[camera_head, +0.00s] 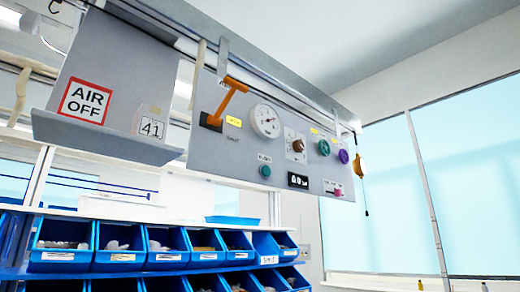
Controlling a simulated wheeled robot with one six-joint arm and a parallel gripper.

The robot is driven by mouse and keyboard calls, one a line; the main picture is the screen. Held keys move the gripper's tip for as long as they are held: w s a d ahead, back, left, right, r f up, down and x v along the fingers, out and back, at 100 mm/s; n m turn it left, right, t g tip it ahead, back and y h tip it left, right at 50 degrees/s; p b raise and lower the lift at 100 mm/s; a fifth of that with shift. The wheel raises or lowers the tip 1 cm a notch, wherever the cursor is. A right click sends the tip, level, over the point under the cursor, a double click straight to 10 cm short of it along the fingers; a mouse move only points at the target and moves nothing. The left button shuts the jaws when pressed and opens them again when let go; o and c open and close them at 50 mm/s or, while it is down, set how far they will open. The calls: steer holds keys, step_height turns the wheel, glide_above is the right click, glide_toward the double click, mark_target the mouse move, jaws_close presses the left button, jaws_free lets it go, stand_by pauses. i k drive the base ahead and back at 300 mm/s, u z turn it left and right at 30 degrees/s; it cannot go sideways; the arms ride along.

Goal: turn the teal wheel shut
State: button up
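A small teal wheel (324,148) sits on the right part of a grey control panel (215,150) that hangs from an overhead rail. The panel is seen from below and at an angle. A purple wheel (343,156) is just right of the teal one. A yellow label lies above the teal wheel, too small to read. I cannot tell how far the teal wheel is turned. My gripper is not in view.
The panel also bears an orange lever (228,98), a round gauge (265,121), a brown knob (298,146), a teal button (265,171) and a pink switch (337,192). Blue bins (115,247) stand below.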

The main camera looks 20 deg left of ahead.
mark_target(323, 146)
steer(key=u, duration=0.35)
steer(key=k, duration=0.55)
steer(key=z, duration=0.85)
steer(key=i, duration=1.05)
steer(key=u, duration=0.65)
steer(key=i, duration=0.6)
steer(key=u, duration=0.6)
